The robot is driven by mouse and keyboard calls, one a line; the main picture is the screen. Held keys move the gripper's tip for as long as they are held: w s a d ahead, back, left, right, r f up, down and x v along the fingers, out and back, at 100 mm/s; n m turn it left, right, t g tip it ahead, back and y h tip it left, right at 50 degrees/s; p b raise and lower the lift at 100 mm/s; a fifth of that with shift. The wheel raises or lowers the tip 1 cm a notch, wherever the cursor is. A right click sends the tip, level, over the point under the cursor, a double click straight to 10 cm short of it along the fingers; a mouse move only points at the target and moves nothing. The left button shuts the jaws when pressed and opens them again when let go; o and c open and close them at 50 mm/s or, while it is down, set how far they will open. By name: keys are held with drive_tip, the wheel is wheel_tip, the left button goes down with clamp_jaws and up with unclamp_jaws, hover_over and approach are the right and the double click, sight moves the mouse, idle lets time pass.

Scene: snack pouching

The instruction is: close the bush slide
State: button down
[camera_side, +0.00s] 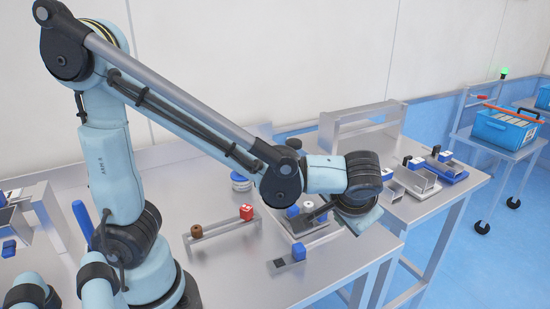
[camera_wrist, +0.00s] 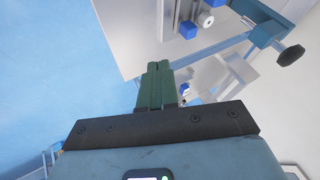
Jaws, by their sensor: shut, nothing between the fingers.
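My gripper (camera_wrist: 158,66) is shut and empty; its two green fingers lie together in the wrist view, over the edge of a grey metal table (camera_wrist: 125,35). In the side view the wrist is at the table's right part, beside a small metal fixture (camera_side: 293,224) with a blue block (camera_side: 293,212) and a pale round piece. A small plate with a blue cube (camera_side: 299,252) lies in front of it. The wrist view shows a blue cube (camera_wrist: 187,31) and a round roller (camera_wrist: 206,19) beyond the fingertips. I cannot tell for sure which part is the bush slide.
Metal trays with blue parts (camera_side: 414,182) stand at the right. A cart with a blue crate (camera_side: 503,130) stands beyond. The front tabletop is mostly clear.

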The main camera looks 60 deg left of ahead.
sight(308, 203)
drive_tip(key=x, duration=0.9)
drive_tip(key=shift+w+f, duration=0.25)
drive_tip(key=shift+w, duration=0.1)
drive_tip(key=shift+a+f, duration=0.1)
drive_tip(key=shift+a, duration=2)
drive_tip(key=a, duration=0.8)
drive_tip(key=shift+a, duration=0.3)
drive_tip(key=shift+d, duration=0.1)
